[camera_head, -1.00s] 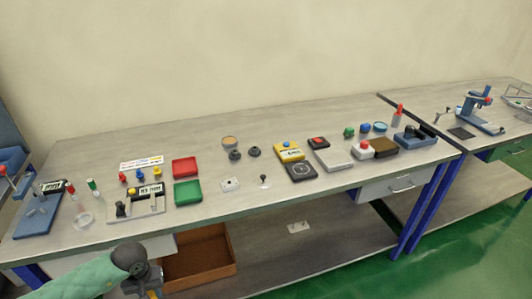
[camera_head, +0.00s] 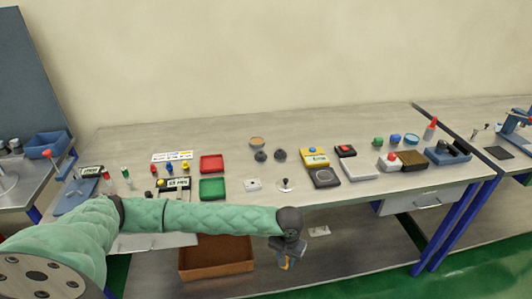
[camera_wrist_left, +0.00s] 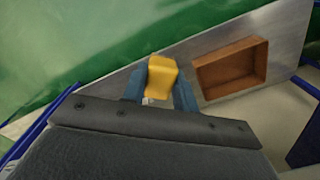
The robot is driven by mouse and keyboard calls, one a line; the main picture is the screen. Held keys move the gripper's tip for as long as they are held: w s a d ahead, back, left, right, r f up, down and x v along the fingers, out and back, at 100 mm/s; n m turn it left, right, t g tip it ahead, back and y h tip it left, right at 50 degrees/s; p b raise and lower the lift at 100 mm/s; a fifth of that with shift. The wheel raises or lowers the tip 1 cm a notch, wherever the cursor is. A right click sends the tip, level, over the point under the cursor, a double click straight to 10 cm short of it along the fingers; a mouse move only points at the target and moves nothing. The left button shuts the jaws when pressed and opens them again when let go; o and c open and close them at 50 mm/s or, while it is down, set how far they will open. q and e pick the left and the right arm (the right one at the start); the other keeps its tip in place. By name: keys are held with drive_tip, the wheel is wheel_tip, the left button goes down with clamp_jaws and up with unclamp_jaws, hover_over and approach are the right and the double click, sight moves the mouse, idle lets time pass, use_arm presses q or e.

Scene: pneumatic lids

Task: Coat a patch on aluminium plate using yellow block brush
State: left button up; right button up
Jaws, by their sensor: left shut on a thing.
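My left gripper (camera_head: 286,264) hangs in front of the table's front edge, below the level of the tabletop. In the left wrist view its two blue fingers are shut on a yellow block (camera_wrist_left: 162,78), which I take as the brush. A flat light grey plate (camera_head: 358,168) lies on the table to the right of the middle, up and right of the gripper and well apart from it. I cannot tell for sure that it is the aluminium plate. My right gripper is not in view.
A red tray (camera_head: 212,157) and a green tray (camera_head: 212,181) are left of the middle. A yellow device (camera_head: 314,151), a brown block (camera_head: 412,166) and a red-tipped bottle (camera_head: 430,130) are farther right. A brown box (camera_head: 215,274) stands on the lower shelf. The table's back strip is mostly clear.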

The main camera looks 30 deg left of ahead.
use_arm(q)
drive_tip(key=shift+r, duration=0.4)
drive_tip(key=shift+f, duration=0.1)
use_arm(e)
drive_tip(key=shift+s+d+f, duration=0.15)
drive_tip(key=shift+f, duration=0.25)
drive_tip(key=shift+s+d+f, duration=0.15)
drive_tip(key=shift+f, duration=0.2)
